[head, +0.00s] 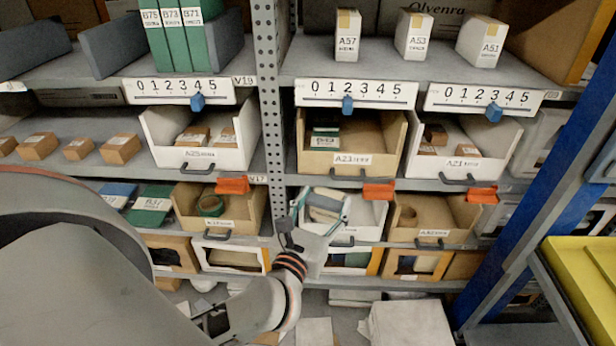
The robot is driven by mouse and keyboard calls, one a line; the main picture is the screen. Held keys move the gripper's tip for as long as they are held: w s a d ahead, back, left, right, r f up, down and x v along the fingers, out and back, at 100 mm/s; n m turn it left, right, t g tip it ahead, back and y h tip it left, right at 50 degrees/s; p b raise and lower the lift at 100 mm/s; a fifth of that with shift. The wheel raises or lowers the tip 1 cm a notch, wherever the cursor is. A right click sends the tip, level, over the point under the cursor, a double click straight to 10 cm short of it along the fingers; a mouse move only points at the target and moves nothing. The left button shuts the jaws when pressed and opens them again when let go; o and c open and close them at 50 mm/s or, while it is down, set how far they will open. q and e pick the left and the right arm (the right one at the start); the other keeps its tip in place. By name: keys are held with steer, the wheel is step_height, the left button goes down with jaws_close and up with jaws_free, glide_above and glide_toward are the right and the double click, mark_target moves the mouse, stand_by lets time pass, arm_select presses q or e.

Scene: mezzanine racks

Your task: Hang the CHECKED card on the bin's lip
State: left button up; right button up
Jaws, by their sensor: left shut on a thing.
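My left gripper (322,210) is in front of a white bin (372,222) in the lower row. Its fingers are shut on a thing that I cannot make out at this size. They cover part of the bin's front and contents. Orange cards show along this row: one (232,185) at the left, one (378,191) by the white bin's upper right and one (482,195) at the right. Their writing is too small to read, so I cannot tell which is the CHECKED card. My right gripper is not in view.
A perforated post (267,90) stands just left of the gripper. Bins with dark handles fill the rows, including a tan bin (350,165) above. A blue upright (545,150) and a yellow tote (580,285) are at the right. Boxes (410,325) lie low down.

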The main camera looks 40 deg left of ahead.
arm_select(q)
steer(key=w+a+r+n+g+y+p, duration=0.1)
steer(key=w+a+n+g+y+p, duration=0.1)
steer(key=w+a+n+y, duration=0.15)
steer(key=y+b, duration=0.2)
glide_above(315, 155)
steer(key=v, duration=0.3)
steer(key=shift+w+f+b, duration=0.1)
steer(key=shift+f+b, duration=1.15)
steer(key=shift+f, duration=0.4)
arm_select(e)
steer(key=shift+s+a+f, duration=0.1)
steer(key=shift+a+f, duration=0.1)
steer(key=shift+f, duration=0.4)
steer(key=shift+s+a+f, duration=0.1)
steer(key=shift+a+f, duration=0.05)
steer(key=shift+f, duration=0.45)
arm_select(q)
steer(key=o, duration=1.1)
